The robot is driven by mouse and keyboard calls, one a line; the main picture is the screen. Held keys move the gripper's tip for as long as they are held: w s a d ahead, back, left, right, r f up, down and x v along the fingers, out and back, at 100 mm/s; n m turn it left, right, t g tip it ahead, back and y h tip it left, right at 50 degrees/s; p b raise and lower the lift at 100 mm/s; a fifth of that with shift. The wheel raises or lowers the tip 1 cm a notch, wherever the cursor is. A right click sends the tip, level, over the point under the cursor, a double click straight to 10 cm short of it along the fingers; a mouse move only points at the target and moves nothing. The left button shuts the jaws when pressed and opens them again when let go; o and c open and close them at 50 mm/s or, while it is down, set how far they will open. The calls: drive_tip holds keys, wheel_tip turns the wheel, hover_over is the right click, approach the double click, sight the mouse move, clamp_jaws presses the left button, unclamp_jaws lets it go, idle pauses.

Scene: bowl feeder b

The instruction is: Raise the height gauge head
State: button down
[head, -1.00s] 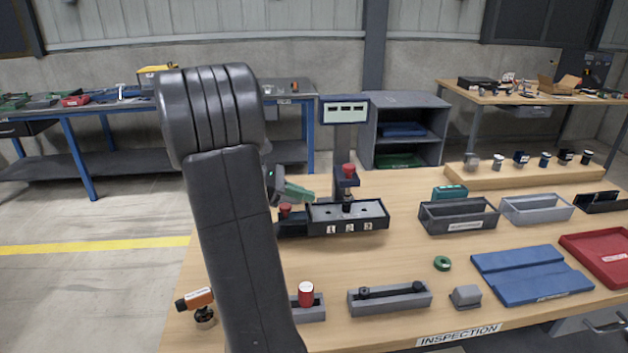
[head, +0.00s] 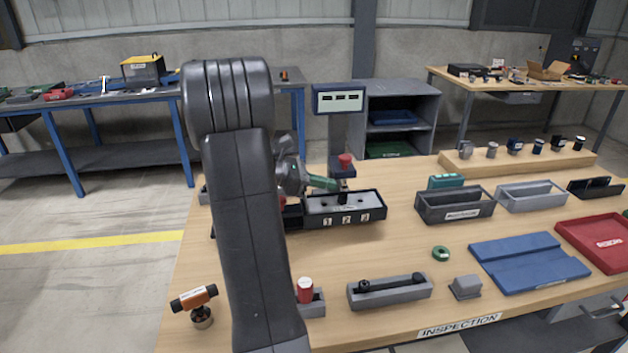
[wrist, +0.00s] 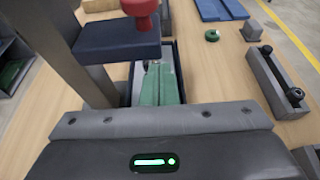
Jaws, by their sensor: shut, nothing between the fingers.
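The height gauge stands behind the three-place block, with a grey display (head: 339,98) on top of its column. Its gauge head (head: 343,171) is a dark blue block with a red knob (head: 345,160), low on the column above the numbered block (head: 345,217). In the wrist view the gauge head (wrist: 118,40) and its red knob (wrist: 140,7) show at the top. My gripper (head: 338,186) has green fingers pressed together, with nothing between them. The fingers (wrist: 160,82) point in just below the head, over the block. I cannot tell whether they touch the head.
A dark bin (head: 455,206), a light grey bin (head: 530,197), a blue tray (head: 528,264) and a red tray (head: 597,243) lie to the right. A grey fixture (head: 389,291) and a green ring (head: 441,253) sit nearer. The table between them is clear.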

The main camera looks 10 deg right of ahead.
idle(0.3)
wheel_tip(320, 180, up, 3)
drive_tip(key=shift+f+p, duration=0.15)
drive_tip(key=shift+p, duration=1.05)
drive_tip(key=shift+w+r, duration=0.2)
drive_tip(key=shift+r, duration=0.1)
drive_tip(key=shift+w+a+r, duration=0.1)
drive_tip(key=shift+a, duration=0.3)
approach(334, 172)
drive_tip(key=v, duration=0.4)
drive_tip(key=f+v, duration=0.1)
drive_tip(key=shift+s+a+b, duration=0.4)
drive_tip(key=shift+a, duration=0.15)
